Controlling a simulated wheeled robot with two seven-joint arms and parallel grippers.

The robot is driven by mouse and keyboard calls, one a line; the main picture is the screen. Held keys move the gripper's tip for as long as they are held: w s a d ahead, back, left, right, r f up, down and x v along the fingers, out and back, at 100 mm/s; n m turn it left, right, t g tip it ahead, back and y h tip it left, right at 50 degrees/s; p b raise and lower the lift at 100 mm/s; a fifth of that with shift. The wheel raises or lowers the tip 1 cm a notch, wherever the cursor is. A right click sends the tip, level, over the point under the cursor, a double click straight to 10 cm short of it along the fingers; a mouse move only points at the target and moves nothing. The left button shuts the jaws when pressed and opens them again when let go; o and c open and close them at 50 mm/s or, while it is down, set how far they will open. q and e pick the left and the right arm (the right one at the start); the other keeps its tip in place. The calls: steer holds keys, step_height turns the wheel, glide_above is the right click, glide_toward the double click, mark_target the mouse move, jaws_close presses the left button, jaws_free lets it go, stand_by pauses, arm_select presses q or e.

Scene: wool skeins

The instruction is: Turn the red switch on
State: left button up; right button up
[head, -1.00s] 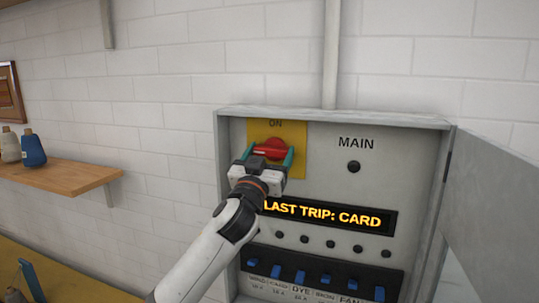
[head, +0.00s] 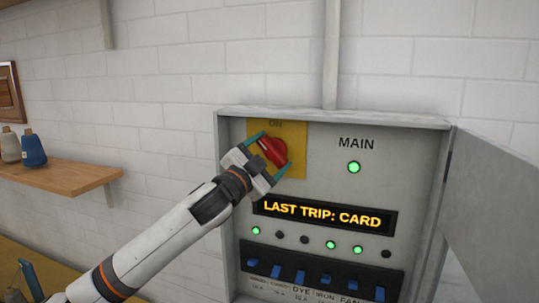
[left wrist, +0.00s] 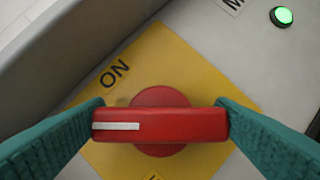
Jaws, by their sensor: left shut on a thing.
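The red switch (head: 272,151) is a rotary handle on a yellow plate (head: 294,165) at the upper left of the grey electrical panel. In the head view the handle is tilted, its upper end toward the left under the word ON. My left gripper (head: 271,158) is shut on the handle, one teal finger at each end. In the left wrist view the red switch (left wrist: 160,125) lies level between the fingers, with a white mark on its left end and ON printed above that end. The MAIN lamp (head: 354,168) is lit green. My right gripper is not in view.
A display (head: 322,215) reads LAST TRIP: CARD. Below it some small lamps are green and others dark, above a row of blue breakers (head: 301,276). The panel door (head: 494,205) stands open at the right. A wooden shelf (head: 70,178) holds cones of yarn at the left.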

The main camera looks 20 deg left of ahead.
arm_select(q)
steer(key=m+g, duration=0.1)
steer(key=m, duration=0.4)
steer(key=shift+a+r+g+h, duration=0.1)
steer(key=shift+g+h, duration=0.3)
steer(key=shift+m+g, duration=0.8)
steer(key=shift+m, duration=1.3)
steer(key=o, duration=1)
steer(key=shift+s+a, duration=0.1)
steer(key=shift+s, duration=0.2)
steer(key=b+v, duration=0.4)
steer(key=v, duration=0.7)
steer(key=shift+s, duration=0.15)
